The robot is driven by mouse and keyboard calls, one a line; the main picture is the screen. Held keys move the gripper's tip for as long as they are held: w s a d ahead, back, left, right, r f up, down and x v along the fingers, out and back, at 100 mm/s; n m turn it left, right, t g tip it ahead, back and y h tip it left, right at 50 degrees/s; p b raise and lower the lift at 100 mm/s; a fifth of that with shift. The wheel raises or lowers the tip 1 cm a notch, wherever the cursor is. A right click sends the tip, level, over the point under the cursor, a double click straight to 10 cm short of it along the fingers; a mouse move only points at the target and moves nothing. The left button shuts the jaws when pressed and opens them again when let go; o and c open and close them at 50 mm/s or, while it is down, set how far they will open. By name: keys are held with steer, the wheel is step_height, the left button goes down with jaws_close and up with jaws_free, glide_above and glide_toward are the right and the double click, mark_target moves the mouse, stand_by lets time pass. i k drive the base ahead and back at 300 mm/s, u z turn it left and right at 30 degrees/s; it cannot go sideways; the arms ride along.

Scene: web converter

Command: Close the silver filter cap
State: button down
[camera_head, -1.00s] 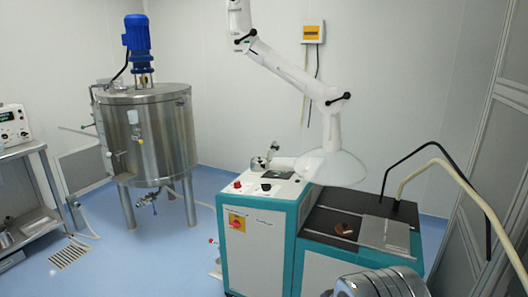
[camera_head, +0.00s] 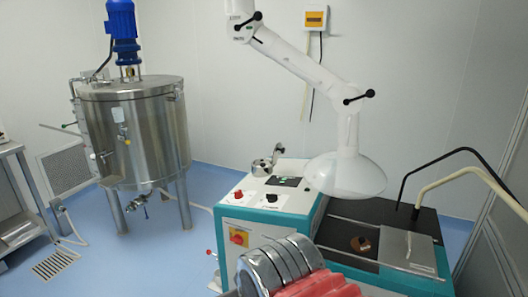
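A small silver fitting (camera_head: 266,165) sits on top of the teal and white machine, at its back left corner. A thin upright part (camera_head: 279,149) shows at its right side and looks like a raised lid or handle. It is too small to tell for sure whether this is the filter cap. A ribbed silver and red part (camera_head: 285,265), apparently of my own arm, rises from the bottom edge in front of the machine. It is well apart from the fitting. No gripper fingertips can be made out.
The teal machine (camera_head: 262,219) has red and black knobs and a small panel on top. A white hood (camera_head: 345,175) on a jointed arm hangs right of the fitting. A steel tank (camera_head: 135,135) stands left. Blue floor (camera_head: 165,255) is free between them.

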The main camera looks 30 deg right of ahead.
mark_target(278, 150)
steer(key=z, duration=0.1)
steer(key=i, duration=1.25)
steer(key=z, duration=0.5)
